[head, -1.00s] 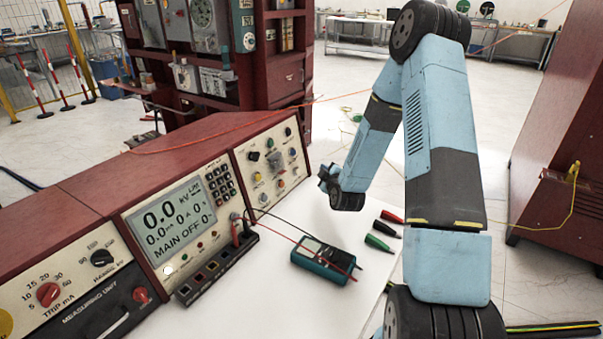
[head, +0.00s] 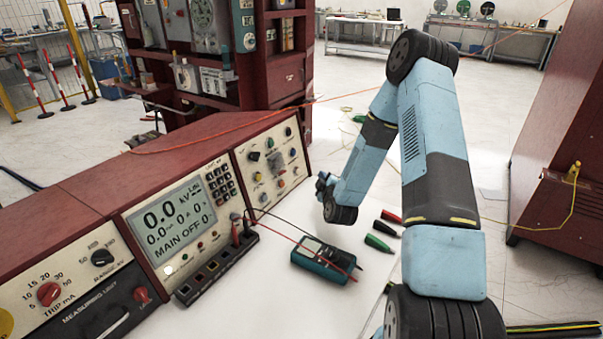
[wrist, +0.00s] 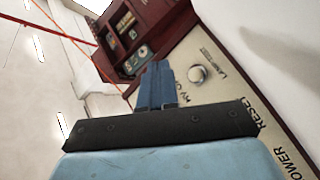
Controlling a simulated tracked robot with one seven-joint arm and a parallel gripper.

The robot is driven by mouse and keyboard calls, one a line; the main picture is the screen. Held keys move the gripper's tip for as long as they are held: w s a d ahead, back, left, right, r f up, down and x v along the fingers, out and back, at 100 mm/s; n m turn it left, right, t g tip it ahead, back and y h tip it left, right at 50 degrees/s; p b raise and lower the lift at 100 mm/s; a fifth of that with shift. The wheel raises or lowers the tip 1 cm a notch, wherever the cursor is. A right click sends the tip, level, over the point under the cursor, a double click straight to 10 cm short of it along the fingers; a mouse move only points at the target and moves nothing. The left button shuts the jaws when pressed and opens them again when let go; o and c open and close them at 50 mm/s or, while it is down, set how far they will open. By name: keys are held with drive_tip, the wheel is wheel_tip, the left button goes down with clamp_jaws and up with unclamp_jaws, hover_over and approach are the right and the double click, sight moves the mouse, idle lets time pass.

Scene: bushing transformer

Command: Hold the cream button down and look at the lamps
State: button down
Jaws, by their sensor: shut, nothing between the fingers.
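A round pale cream button (wrist: 197,74) shows on the panel in the wrist view, beside lettering that starts "LAM". My gripper (wrist: 155,70) is shut and empty, its blue fingers left of the button in that picture. I see no contact; the gap in depth is unclear. In the head view my gripper (head: 322,186) is just right of the red console's right-hand panel (head: 243,172), which bears small coloured knobs or lamps too small to tell apart. Small lamps (head: 200,245) sit under the console display (head: 178,222), which reads 0.0 kV and MAIN OFF.
A teal meter (head: 322,260) with red and black leads lies on the white table (head: 255,300) in front of the console. Red and green clips (head: 378,243) lie to its right. A dark red cabinet (head: 555,150) stands at the far right. An orange cable crosses behind the console.

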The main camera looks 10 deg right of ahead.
drive_tip(key=shift+w+a+f, duration=0.25)
drive_tip(key=shift+w+a, duration=0.55)
drive_tip(key=shift+w+a+f, duration=0.3)
drive_tip(key=shift+w+a, duration=0.55)
drive_tip(key=shift+w+a+f, duration=0.25)
drive_tip(key=shift+w+a, duration=0.55)
drive_tip(key=shift+w+a, duration=0.1)
drive_tip(key=shift+a, duration=0.05)
idle(0.3)
drive_tip(key=shift+w+a, duration=0.15)
drive_tip(key=shift+w+a+f, duration=0.15)
drive_tip(key=shift+w+a, duration=0.15)
idle(1.9)
drive_tip(key=shift+s+d+r, duration=0.2)
drive_tip(key=shift+s+d, duration=0.4)
idle(0.3)
drive_tip(key=shift+s+d+r, duration=0.35)
drive_tip(key=shift+s+d, duration=0.5)
drive_tip(key=shift+s+d+r, duration=0.3)
drive_tip(key=shift+s+d, duration=0.55)
